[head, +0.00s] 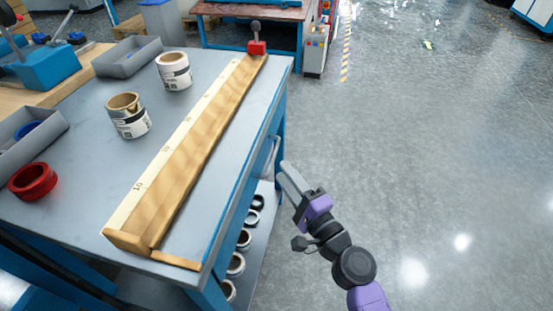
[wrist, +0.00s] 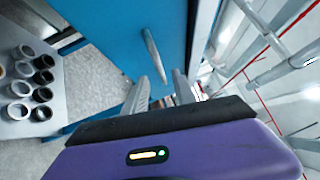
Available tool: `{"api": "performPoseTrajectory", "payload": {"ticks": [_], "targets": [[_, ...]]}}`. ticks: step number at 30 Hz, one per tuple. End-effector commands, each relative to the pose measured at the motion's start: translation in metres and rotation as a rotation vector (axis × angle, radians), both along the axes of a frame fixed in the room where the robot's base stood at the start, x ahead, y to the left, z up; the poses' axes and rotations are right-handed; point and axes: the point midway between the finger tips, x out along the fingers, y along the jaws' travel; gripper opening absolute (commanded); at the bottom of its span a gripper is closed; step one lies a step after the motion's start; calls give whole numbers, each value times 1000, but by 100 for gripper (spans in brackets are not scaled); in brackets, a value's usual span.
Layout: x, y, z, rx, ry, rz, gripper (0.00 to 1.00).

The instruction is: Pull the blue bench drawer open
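The blue drawer front (wrist: 105,35) fills the upper middle of the wrist view and looks flush, though its edges are partly out of view. Its pale metal bar handle (wrist: 153,52) stands out from it. In the head view the handle (head: 271,157) shows on the bench's right side, and the drawer face is mostly hidden under the bench top. My gripper (wrist: 162,84) has its two fingers apart, with the handle's near end appearing between or just beyond the tips. Contact cannot be told. In the head view my gripper (head: 284,168) is just right of the handle.
The grey bench top (head: 75,195) carries a long wooden ruler block (head: 190,150), two labelled rolls, a red ring (head: 33,181) and grey trays. Several dark rolls stand on the lower shelf (head: 262,235). The floor (head: 420,150) right of the bench is clear.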

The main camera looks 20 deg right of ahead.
Motion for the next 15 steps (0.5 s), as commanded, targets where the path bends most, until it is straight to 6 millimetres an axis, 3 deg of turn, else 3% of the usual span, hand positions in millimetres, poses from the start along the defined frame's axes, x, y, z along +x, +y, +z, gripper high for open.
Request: {"api": "performPoseTrajectory", "payload": {"ticks": [7,15], "targets": [[36,5,6,-1,-1,0,33],[49,7,7,-1,0,-2,33]]}}
